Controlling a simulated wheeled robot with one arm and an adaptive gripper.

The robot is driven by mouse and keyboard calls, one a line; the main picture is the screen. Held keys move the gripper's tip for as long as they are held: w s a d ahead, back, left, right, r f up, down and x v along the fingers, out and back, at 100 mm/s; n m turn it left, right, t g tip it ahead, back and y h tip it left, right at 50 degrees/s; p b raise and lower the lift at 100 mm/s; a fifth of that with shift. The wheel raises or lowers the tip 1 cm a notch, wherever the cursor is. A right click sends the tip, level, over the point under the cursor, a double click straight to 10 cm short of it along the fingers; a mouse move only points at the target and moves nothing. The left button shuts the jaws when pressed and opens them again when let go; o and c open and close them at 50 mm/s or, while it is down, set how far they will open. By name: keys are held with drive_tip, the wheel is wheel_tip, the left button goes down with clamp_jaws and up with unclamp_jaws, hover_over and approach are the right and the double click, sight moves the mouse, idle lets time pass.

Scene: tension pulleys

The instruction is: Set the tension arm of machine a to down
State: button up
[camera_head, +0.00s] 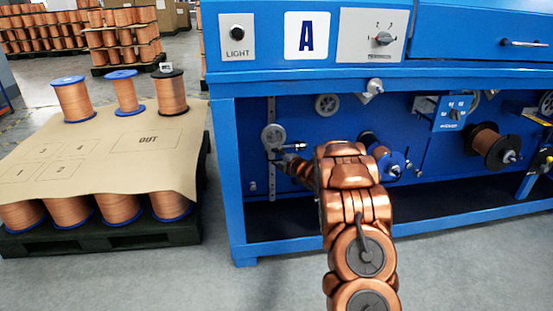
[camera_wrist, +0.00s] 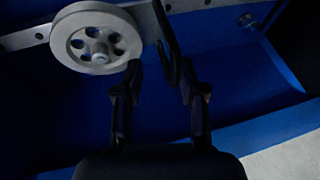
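Machine A (camera_head: 306,36) is the blue cabinet with the white "A" plate. A grey pulley wheel (camera_head: 273,136) sits beside a vertical slotted rail (camera_head: 271,108) at the left of its open bay. The same spoked wheel fills the upper left of the wrist view (camera_wrist: 84,50), on a pale perforated bar (camera_wrist: 28,37). My gripper (camera_head: 279,150) reaches in just beside and below the wheel. In the wrist view its two dark fingers (camera_wrist: 160,76) are apart. A thin dark rod (camera_wrist: 166,28) runs down toward the gap between them; contact is unclear in the shadow.
Other pulleys (camera_head: 327,104) and copper spools (camera_head: 484,146) are mounted to the right in the bay. A pallet with a cardboard sheet (camera_head: 98,160) and copper spools (camera_head: 172,93) stands at the left. Grey floor (camera_head: 225,285) is clear in front of the machine.

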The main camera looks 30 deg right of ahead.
drive_tip(key=b+v, duration=0.1)
drive_tip(key=v, duration=0.7)
idle(0.8)
idle(0.6)
